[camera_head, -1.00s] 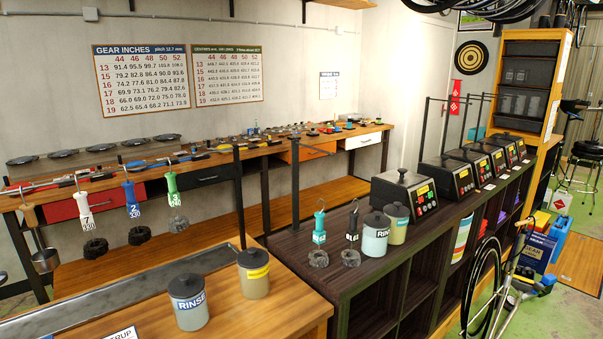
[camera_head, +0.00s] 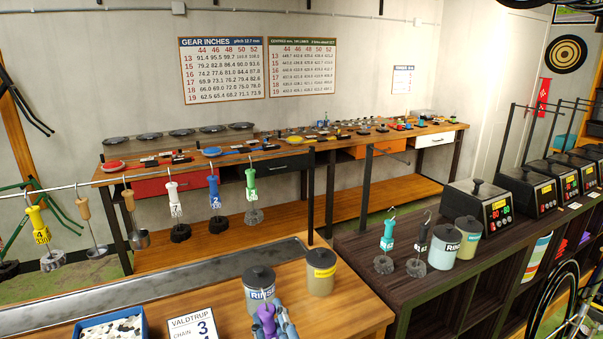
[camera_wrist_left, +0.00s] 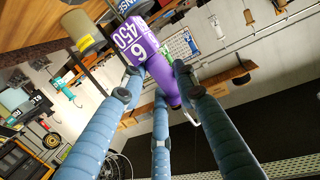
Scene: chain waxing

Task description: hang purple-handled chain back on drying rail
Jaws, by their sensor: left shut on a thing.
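The purple handle (camera_head: 266,318) shows at the bottom of the head view, partly cut off, in front of a RINSE jar. My left gripper (camera_head: 283,325), with blue fingers, is around it. In the left wrist view, the purple handle (camera_wrist_left: 158,70), marked 6 and 450, is tilted between the closed fingers of my left gripper (camera_wrist_left: 157,86). A pale hook shows at one end. Its chain is not clearly visible. The drying rail (camera_head: 112,180) runs across the left, with yellow (camera_head: 38,224), white (camera_head: 174,198), blue (camera_head: 215,190) and green (camera_head: 251,182) handles hanging from it.
The RINSE jar (camera_head: 258,287) and a yellow-labelled jar (camera_head: 320,272) stand on the near wooden bench. Wooden-handled tools (camera_head: 84,208) also hang on the rail. A dark cabinet is at the right.

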